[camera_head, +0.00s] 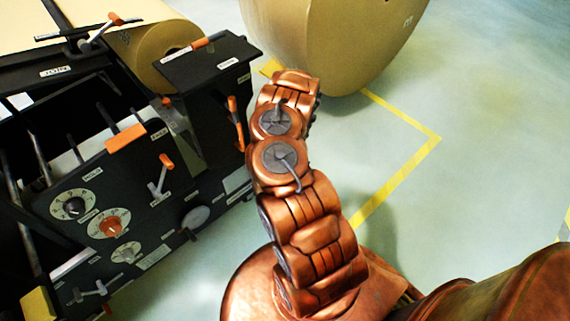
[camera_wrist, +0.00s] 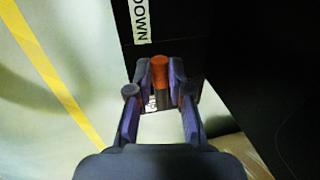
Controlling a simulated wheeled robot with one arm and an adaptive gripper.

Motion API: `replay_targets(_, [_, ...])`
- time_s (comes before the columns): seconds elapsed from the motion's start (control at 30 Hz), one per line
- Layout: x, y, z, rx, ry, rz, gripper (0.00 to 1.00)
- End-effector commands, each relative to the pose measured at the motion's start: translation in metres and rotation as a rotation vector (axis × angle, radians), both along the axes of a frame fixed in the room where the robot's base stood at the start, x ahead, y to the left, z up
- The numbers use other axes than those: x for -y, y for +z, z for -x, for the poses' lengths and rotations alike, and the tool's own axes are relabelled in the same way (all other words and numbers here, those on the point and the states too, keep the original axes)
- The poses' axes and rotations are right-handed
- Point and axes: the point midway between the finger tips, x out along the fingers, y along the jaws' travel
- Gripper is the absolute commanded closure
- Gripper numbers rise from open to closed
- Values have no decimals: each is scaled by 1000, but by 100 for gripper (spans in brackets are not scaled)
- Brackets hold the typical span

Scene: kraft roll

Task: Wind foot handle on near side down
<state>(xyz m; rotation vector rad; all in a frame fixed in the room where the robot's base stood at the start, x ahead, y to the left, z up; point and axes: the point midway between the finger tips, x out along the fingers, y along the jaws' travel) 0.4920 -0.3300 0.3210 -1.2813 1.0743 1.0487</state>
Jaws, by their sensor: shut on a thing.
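In the wrist view an orange-ended handle (camera_wrist: 160,70) sits between the two fingertips of my gripper (camera_wrist: 160,82). The fingers are shut on it, one on each side. A white label reading DOWN (camera_wrist: 141,20) is on the dark panel just beyond the handle. The black machine (camera_head: 210,65) stands at the left.
The machine carries several other orange-tipped levers, such as one on its front panel (camera_head: 166,161), and round dials (camera_head: 108,223). A large kraft roll (camera_head: 330,35) stands behind my arm. Yellow floor tape (camera_head: 400,175) crosses the pale floor, which is open at the right.

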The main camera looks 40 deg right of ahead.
Motion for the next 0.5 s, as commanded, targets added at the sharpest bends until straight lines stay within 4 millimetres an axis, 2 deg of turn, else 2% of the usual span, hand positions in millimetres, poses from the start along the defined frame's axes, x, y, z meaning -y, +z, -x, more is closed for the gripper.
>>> replay_targets(0.47, [0,0,-1,1,-18,0,100])
replay_targets(0.5, [0,0,-1,1,-18,0,80])
